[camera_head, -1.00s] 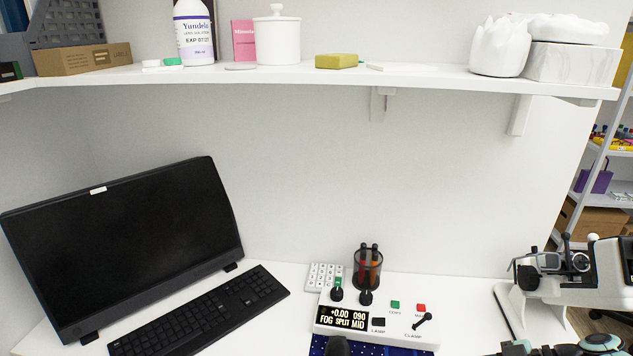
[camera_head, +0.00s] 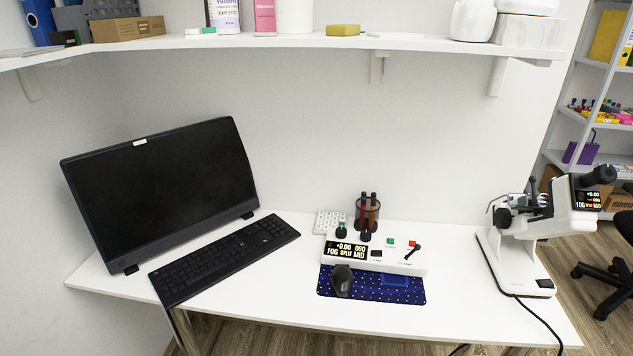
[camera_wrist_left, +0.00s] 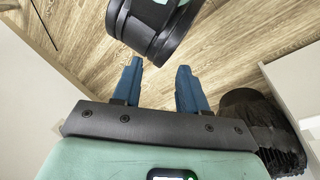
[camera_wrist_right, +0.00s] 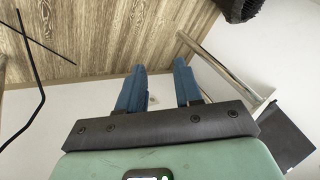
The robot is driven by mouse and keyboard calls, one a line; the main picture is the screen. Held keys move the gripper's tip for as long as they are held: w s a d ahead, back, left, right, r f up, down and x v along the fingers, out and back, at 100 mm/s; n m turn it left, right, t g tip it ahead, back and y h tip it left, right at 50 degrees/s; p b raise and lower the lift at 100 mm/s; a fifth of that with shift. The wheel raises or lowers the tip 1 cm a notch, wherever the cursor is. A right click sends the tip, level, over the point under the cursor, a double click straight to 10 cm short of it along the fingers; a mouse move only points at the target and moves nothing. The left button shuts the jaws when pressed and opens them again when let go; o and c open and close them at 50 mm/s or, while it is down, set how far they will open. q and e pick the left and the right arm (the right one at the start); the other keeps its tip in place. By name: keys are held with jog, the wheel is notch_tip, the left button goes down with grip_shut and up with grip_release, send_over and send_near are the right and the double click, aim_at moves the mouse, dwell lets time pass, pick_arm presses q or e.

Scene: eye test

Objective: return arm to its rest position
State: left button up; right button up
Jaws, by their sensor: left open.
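Neither of my grippers shows in the head view. In the left wrist view my left gripper (camera_wrist_left: 160,67) has its two blue fingers apart, with nothing between them. It hangs over the wooden floor (camera_wrist_left: 235,50), and a dark rounded part with a light green patch is just beyond the fingertips. In the right wrist view my right gripper (camera_wrist_right: 159,66) also has its fingers apart and empty. A pale surface is behind its fingers, with the wooden floor beyond.
A shelf (camera_head: 300,42) runs above. The desk front is bare right of the mat.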

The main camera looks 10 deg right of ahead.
jog(key=s+a+f+m+g+h, duration=0.1)
jog(key=s+a+f+m+h, duration=0.2)
jog(key=f, duration=0.5)
jog(key=s+a+f+m+g, duration=0.1)
jog(key=s+a+f+m, duration=0.1)
jog(key=s+a+f, duration=0.4)
jog(key=s+a+f+m+t+h, duration=0.1)
jog(key=s+a+f+m, duration=0.2)
jog(key=s+a+f, duration=0.35)
pick_arm(q)
jog(key=s+d+r+g+p, duration=0.1)
jog(key=s+r+p, duration=0.1)
jog(key=r+p, duration=0.6)
jog(key=s+d+r+g+p, duration=0.1)
jog(key=s+r+p, duration=0.2)
jog(key=r+p, duration=0.6)
jog(key=shift+s+d+r+m+g+h, duration=0.25)
jog(key=shift+s+d+m+g+h, duration=0.05)
jog(key=shift+h, duration=0.1)
pick_arm(e)
jog(key=s+a+r+g, duration=0.1)
jog(key=s+r, duration=0.1)
jog(key=r, duration=0.6)
jog(key=s+a+r+g, duration=0.1)
jog(key=s+r, duration=0.2)
jog(key=r, duration=0.6)
jog(key=shift+r+y, duration=0.25)
jog(key=shift+y, duration=0.15)
